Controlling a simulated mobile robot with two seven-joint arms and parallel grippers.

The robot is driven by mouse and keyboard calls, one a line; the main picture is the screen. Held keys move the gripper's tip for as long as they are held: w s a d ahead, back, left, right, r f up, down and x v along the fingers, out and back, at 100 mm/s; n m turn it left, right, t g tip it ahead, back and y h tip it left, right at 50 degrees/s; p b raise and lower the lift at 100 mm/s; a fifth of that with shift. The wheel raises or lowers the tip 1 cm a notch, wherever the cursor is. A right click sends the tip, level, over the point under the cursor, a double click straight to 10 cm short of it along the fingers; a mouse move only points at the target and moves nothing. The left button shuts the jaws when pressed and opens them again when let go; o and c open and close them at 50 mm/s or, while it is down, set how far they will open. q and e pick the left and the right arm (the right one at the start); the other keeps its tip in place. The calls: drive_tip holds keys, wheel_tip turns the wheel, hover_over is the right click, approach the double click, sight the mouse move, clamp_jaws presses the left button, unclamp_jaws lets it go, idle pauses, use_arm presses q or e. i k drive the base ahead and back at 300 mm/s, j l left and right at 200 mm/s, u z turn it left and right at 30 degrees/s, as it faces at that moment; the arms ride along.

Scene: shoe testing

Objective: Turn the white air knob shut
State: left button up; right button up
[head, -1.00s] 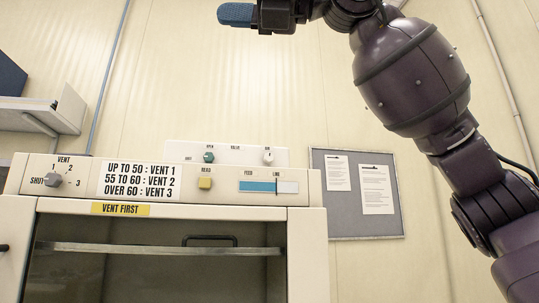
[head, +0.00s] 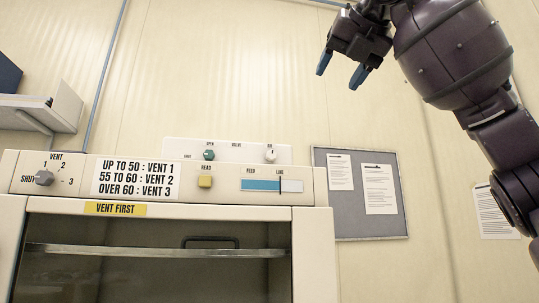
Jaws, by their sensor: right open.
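The small white knob (head: 270,156) is on the white back panel above the right part of the cabinet's control strip. Its label is too small to read surely, and so is which way it points. A green knob (head: 208,155) is on the same panel to its left, near lettering that looks like "OPEN", "VALVE" and "SHUT". My right gripper (head: 341,69) is open and empty, up and to the right of the white knob, with its blue-tipped fingers pointing down and apart from everything. My left gripper is out of view.
The cabinet strip (head: 223,186) carries a grey vent knob (head: 44,178), a yellow button (head: 205,182) and a blue feed gauge (head: 262,185). A grey notice board (head: 358,220) hangs at right. A shelf (head: 40,110) juts out at left. The wall space above the panel is clear.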

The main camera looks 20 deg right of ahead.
sight(271, 156)
drive_tip(key=i+l, duration=0.15)
drive_tip(key=i, duration=0.7)
